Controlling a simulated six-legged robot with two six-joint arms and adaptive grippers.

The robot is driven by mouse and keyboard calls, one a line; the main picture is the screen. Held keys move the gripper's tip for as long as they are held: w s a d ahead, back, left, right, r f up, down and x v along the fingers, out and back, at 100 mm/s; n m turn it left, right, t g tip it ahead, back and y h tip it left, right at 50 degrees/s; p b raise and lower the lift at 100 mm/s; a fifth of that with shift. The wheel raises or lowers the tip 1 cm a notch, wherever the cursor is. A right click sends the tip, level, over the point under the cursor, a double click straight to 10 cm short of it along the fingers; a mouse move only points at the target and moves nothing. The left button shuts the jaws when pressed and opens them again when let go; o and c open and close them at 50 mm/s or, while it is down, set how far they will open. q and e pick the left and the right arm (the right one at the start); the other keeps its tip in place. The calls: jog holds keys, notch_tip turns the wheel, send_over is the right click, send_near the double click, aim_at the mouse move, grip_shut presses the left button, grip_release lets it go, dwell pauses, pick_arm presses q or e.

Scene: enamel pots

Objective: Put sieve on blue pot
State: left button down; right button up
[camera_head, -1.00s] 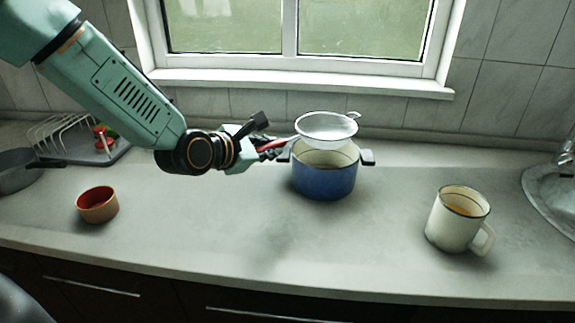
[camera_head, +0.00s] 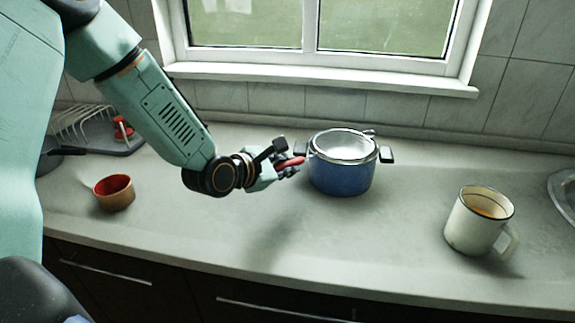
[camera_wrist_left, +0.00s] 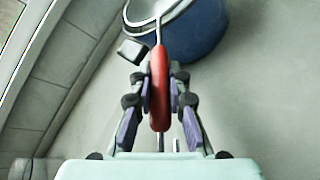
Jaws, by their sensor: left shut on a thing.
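The blue pot (camera_head: 341,179) stands on the counter below the window, with dark handles on both sides. The sieve (camera_head: 345,145) has a round metal mesh bowl and a red handle; its bowl is at the pot's mouth, its rim roughly level with the pot's rim. I cannot tell whether it bears fully on the rim. My left gripper (camera_head: 287,163) is left of the pot, shut on the sieve's red handle. In the left wrist view the red handle (camera_wrist_left: 159,88) lies between the fingers, and the blue pot (camera_wrist_left: 205,30) shows beyond. My right gripper is not in view.
A white enamel mug (camera_head: 478,222) stands at the right. A small brown bowl (camera_head: 114,195) with a red inside is at the left. A dish rack (camera_head: 85,125) is at the back left and a sink (camera_head: 565,192) at the far right. The front middle counter is clear.

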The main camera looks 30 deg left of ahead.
pick_arm(q)
jog(key=c, duration=1.7)
grip_release()
jog(key=o, duration=0.4)
jog(key=shift+w+d+f, duration=0.1)
jog(key=shift+w, duration=0.05)
jog(key=shift+s+r+p, duration=0.2)
jog(key=shift+r+p, duration=0.25)
jog(key=shift+s+a+r, duration=0.15)
jog(key=shift+s+a, duration=0.1)
jog(key=shift+s, duration=0.1)
jog(key=p+v, duration=0.2)
jog(key=v, duration=0.3)
jog(key=p+v, duration=0.6)
jog(key=p, duration=0.1)
jog(key=shift+d, duration=0.1)
